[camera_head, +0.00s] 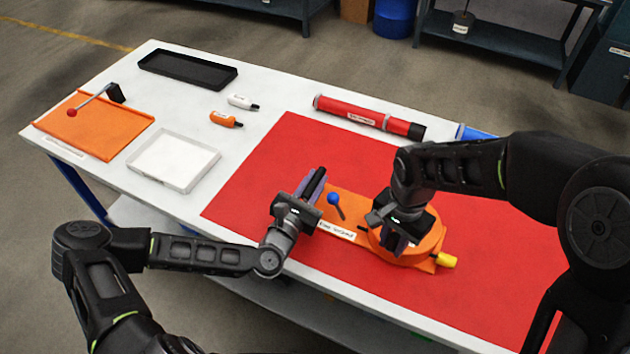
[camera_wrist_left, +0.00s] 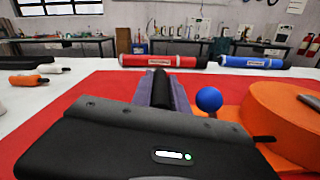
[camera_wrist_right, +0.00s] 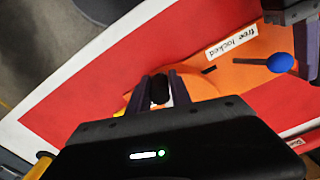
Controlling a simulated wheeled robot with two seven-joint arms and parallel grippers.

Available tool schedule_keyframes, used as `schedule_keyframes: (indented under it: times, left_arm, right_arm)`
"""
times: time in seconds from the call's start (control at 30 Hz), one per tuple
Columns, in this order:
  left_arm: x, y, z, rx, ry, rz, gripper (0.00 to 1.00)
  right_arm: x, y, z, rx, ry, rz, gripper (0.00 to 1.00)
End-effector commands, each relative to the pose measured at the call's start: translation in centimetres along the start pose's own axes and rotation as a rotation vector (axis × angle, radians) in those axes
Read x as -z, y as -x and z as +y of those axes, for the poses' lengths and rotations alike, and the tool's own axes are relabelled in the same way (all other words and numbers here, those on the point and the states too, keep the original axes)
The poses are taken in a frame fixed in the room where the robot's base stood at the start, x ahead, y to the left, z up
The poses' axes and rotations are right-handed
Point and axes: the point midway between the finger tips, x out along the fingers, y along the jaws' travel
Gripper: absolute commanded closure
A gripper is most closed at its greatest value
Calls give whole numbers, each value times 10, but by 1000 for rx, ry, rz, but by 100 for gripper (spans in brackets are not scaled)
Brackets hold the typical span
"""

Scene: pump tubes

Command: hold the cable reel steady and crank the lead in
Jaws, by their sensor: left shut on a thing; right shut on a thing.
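The orange cable reel (camera_head: 433,244) sits on the red mat, with its drum at the right end of the base. My left gripper (camera_head: 314,184) is shut on a black grip at the base's left end; the grip (camera_wrist_left: 161,90) shows between its fingers in the left wrist view. My right gripper (camera_head: 396,243) is over the drum, shut on the black crank knob (camera_wrist_right: 160,88), mostly hidden in the head view. A blue-balled lever (camera_head: 332,198) stands on the base near the free/locked label (camera_head: 337,231). The yellow lead end (camera_head: 447,260) is at the base's right end, close to the drum.
A red tube (camera_head: 352,113) and a blue tube (camera_head: 473,132) lie behind the mat (camera_head: 272,160). White (camera_head: 240,101) and orange (camera_head: 222,119) small pieces, a white tray (camera_head: 150,174), a black tray (camera_head: 160,72) and an orange board (camera_head: 75,128) are left. The mat behind the reel is clear.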

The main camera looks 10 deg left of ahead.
Motion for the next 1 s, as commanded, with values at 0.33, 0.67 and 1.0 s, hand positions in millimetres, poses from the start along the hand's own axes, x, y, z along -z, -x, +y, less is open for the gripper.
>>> schedule_keyframes:
  times: [0.33,0.67,1.0]
  left_arm:
    - [1,0,0,0,0,2,100]
    - [2,0,0,-1,-1,4,100]
    - [2,0,0,-1,0,4,100]
  right_arm:
    - [2,2,-1,2,-13,3,100]
    - [2,5,-1,2,-14,3,100]
    - [1,4,-1,1,-11,1,49]
